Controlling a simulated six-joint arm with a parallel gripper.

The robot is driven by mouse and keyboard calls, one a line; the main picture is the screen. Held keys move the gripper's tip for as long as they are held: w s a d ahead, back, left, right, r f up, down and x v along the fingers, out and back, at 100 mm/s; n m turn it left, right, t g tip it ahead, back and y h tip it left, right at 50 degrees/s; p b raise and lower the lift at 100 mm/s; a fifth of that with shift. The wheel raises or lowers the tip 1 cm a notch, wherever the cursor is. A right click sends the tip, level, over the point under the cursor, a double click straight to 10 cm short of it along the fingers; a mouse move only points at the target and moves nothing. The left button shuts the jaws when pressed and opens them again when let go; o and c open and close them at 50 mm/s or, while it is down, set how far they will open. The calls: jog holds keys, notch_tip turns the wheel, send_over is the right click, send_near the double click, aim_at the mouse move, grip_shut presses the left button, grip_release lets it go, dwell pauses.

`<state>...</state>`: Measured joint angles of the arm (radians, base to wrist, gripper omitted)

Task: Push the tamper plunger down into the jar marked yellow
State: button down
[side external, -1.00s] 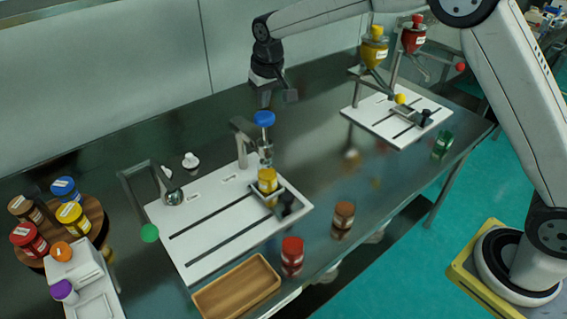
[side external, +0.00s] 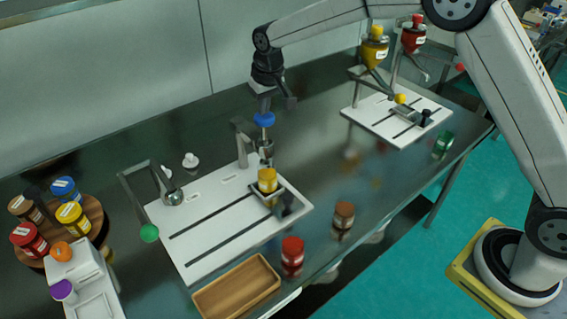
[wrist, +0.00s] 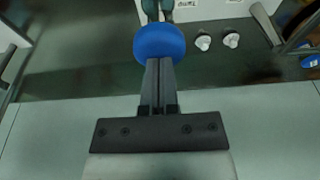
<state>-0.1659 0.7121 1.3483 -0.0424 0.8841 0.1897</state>
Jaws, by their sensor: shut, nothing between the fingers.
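The tamper has a blue knob (side external: 264,120) on a metal plunger (side external: 265,146), held on a bracket above the white board. The jar marked yellow (side external: 267,180) stands upright in a carriage directly below the plunger. My gripper (side external: 270,106) is shut and empty, with its fingertips just above or touching the blue knob. In the wrist view the shut fingers (wrist: 157,66) reach to the near edge of the knob (wrist: 159,42). The wrist view does not show the yellow jar. I cannot tell whether the plunger's end is inside the jar.
The white board (side external: 205,240) also bears a metal arm with a green ball (side external: 149,233). A wooden tray (side external: 236,290), a red jar (side external: 292,257) and a brown jar (side external: 343,214) stand in front. A round rack (side external: 97,214) with several jars is at left. A second station (side external: 378,118) is at back right.

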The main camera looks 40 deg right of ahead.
aim_at(266, 116)
jog(key=shift+f, duration=2.75)
jog(key=shift+r, duration=5.6)
jog(key=shift+s, duration=0.1)
jog(key=s+d+f, duration=0.3)
jog(key=s, duration=0.6)
jog(key=s+d+f, duration=0.3)
jog(key=s, duration=0.7)
jog(key=s+d+f, duration=0.3)
jog(key=s, duration=0.7)
jog(key=shift+f, duration=0.25)
